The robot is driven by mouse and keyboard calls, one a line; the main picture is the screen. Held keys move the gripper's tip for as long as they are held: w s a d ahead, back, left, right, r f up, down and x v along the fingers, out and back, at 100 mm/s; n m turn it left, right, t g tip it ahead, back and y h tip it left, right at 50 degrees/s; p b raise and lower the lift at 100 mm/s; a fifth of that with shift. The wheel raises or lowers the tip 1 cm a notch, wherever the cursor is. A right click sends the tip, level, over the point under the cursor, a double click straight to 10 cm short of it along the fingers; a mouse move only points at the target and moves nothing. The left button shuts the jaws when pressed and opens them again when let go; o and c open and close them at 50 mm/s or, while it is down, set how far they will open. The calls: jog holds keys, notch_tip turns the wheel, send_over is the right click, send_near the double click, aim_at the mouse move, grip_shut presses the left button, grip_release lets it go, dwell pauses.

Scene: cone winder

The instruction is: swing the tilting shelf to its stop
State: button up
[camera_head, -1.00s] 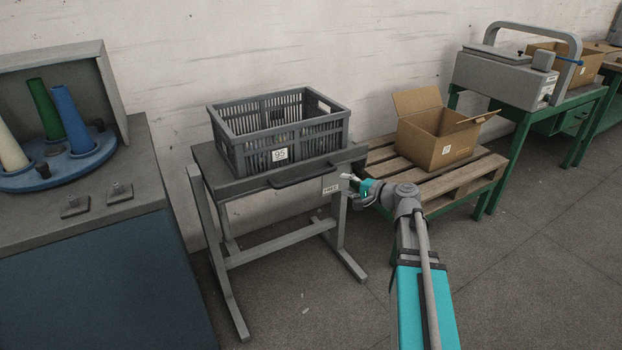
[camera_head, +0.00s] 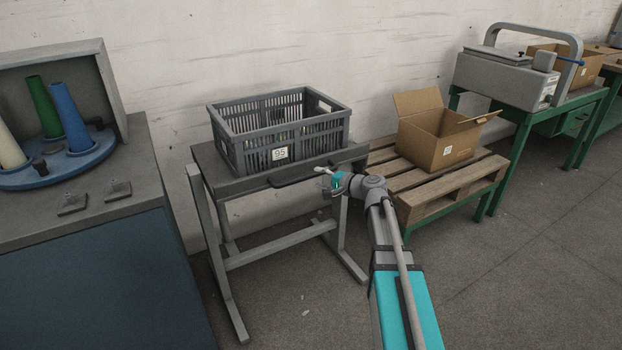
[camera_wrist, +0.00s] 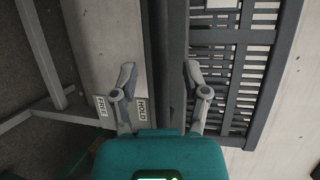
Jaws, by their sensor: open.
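The tilting shelf (camera_head: 240,188) is a dark grey board on a light grey stand, and it looks close to level. A dark handle (camera_head: 290,181) runs along its front edge. A grey slatted crate (camera_head: 235,152) with a "95" label stands on it. My gripper (camera_head: 326,173) is at the right part of the shelf's front edge. In the wrist view my gripper (camera_wrist: 158,70) is open, its fingers on either side of a dark bar (camera_wrist: 160,45) at the shelf's edge. I cannot tell whether they touch it. Labels "FREE" (camera_wrist: 101,106) and "HOLD" (camera_wrist: 141,108) show beside the left finger.
A pallet (camera_head: 460,190) with an open cardboard box (camera_head: 440,145) stands close to the right of the shelf. A cabinet (camera_head: 100,270) with coloured cones is at the left. The wall is behind the shelf. The floor in front is clear.

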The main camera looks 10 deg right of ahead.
aim_at(313, 176)
jog(key=shift+b+x, duration=0.3)
jog(key=shift+x, duration=1.7)
grip_shut()
